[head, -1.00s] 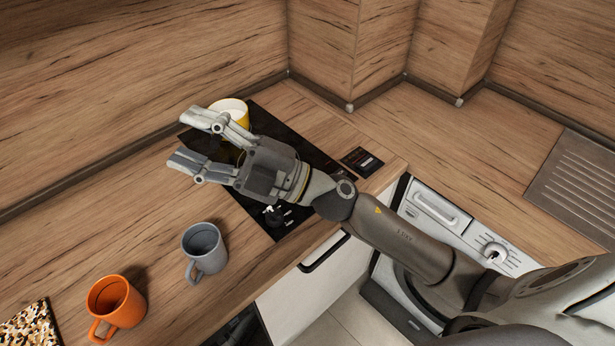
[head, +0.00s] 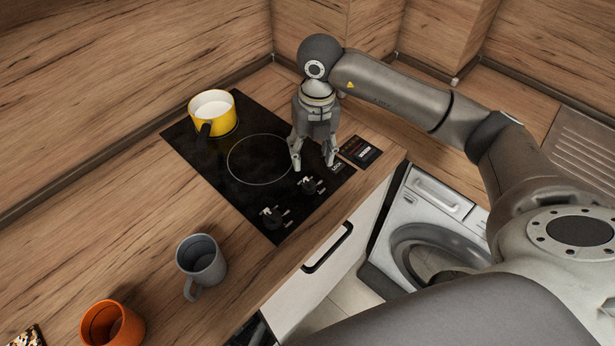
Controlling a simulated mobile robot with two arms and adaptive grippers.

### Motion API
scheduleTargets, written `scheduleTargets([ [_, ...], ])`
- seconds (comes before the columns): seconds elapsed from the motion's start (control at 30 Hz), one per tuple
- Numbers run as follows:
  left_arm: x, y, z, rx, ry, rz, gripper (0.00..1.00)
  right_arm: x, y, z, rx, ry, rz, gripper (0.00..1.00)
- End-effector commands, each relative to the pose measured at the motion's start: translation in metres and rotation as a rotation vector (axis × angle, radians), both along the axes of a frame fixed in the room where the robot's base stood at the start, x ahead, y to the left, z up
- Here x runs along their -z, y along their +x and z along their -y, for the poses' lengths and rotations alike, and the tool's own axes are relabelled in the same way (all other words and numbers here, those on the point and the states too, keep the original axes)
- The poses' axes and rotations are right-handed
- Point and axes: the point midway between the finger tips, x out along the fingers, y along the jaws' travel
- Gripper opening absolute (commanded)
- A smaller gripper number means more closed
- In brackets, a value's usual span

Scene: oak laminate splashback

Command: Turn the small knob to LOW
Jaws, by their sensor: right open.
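Two dark knobs stand on the black cooktop (head: 205,165) near its front edge. The far knob (head: 308,187) looks a little smaller than the near knob (head: 271,217). Pale marks lie beside both, too small to read, so I cannot tell either setting. My right gripper (head: 314,167) points down over the cooktop's far end, its two fingers apart and empty. Its fingertips appear just above and behind the far knob; I cannot see any contact. My left gripper is out of view.
A yellow pot (head: 218,124) stands on the back of the cooktop, its handle toward me. A grey mug (head: 201,262) and an orange mug (head: 112,325) stand on the counter at the left. A dark panel (head: 359,152) lies right of the gripper. A washing machine (head: 430,220) is below.

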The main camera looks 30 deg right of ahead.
Motion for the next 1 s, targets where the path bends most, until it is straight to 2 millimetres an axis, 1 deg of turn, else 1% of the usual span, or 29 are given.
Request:
scheduleTargets([
  [0.07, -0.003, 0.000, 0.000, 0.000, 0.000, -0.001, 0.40, 0.006, -0.001, 0.002, 0.003, -0.008, -0.005, 0.51],
  [0.17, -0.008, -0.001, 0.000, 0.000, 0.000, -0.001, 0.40, 0.021, -0.002, 0.001, 0.002, -0.007, -0.008, 0.51],
  [0.4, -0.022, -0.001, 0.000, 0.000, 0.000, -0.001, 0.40, 0.067, -0.001, -0.002, 0.001, -0.004, -0.007, 0.51],
  [0.5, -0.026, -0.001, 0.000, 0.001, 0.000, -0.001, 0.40, 0.083, -0.001, -0.003, 0.000, -0.004, -0.007, 0.51],
  [0.6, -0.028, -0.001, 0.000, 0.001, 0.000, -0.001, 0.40, 0.095, 0.000, -0.004, 0.000, -0.003, -0.006, 0.51],
  [0.77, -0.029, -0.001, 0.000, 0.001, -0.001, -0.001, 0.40, 0.104, 0.000, -0.004, -0.001, -0.003, -0.003, 0.51],
  [1.0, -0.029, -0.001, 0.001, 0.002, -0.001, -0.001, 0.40, 0.106, 0.001, -0.004, -0.001, -0.003, -0.002, 0.51],
])
